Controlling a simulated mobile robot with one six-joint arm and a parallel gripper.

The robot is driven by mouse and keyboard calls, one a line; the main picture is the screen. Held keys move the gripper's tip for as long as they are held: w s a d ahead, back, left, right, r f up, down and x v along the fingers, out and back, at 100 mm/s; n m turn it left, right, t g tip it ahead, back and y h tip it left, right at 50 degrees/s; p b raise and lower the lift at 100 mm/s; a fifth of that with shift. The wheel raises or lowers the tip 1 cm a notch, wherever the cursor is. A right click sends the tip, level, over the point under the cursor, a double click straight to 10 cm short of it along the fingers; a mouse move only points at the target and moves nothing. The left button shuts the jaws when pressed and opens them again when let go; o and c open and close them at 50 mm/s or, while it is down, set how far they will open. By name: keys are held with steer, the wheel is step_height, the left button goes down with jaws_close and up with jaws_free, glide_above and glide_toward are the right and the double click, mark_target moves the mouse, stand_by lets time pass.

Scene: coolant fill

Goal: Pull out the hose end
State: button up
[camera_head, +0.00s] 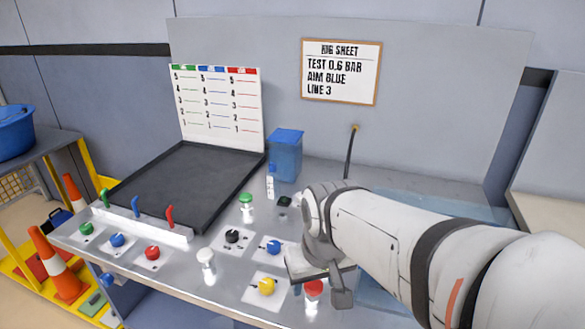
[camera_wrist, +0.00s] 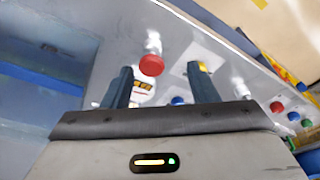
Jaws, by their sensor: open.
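A dark hose (camera_head: 349,155) comes out of a brass fitting on the back panel and runs down behind my arm. Its lower end is hidden in the head view, and I cannot make out a hose end in the wrist view. My gripper (camera_wrist: 159,68) is open, with its two dark fingers apart and nothing held. A red round cap (camera_wrist: 151,65) shows between and beyond the fingers. In the head view a red cap (camera_head: 313,287) sits just below my wrist, at the bench's front.
The metal bench holds black, blue and yellow knobs (camera_head: 267,287), a white-capped fitting (camera_head: 206,260) and a green-capped one (camera_head: 246,202). A rig sheet (camera_head: 341,71) hangs above.

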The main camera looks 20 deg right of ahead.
steer(key=w+d+r+p, duration=0.3)
steer(key=w+d, duration=0.1)
steer(key=w, duration=0.5)
steer(key=w+d+f+p, duration=0.1)
steer(key=w+d+p, duration=0.1)
steer(key=w+d, duration=0.2)
steer(key=w+d+f+m+g+p, duration=0.1)
steer(key=w+d+f+p, duration=0.1)
steer(key=w+d, duration=0.2)
steer(key=w+d+f+g+p, duration=0.1)
steer(key=w+d+p, duration=0.1)
steer(key=w+d, duration=0.2)
steer(key=shift+w+d+f, duration=0.1)
steer(key=shift+w+f, duration=0.1)
steer(key=shift+w, duration=0.7)
steer(key=shift+w+f, duration=0.15)
steer(key=shift+w, duration=0.75)
steer(key=shift+w+d+f, duration=0.1)
steer(key=shift+d+f, duration=0.05)
steer(key=shift+f, duration=0.15)
step_height(320, 180, down, 8)
steer(key=shift+r+p, duration=0.25)
steer(key=shift+p, duration=0.5)
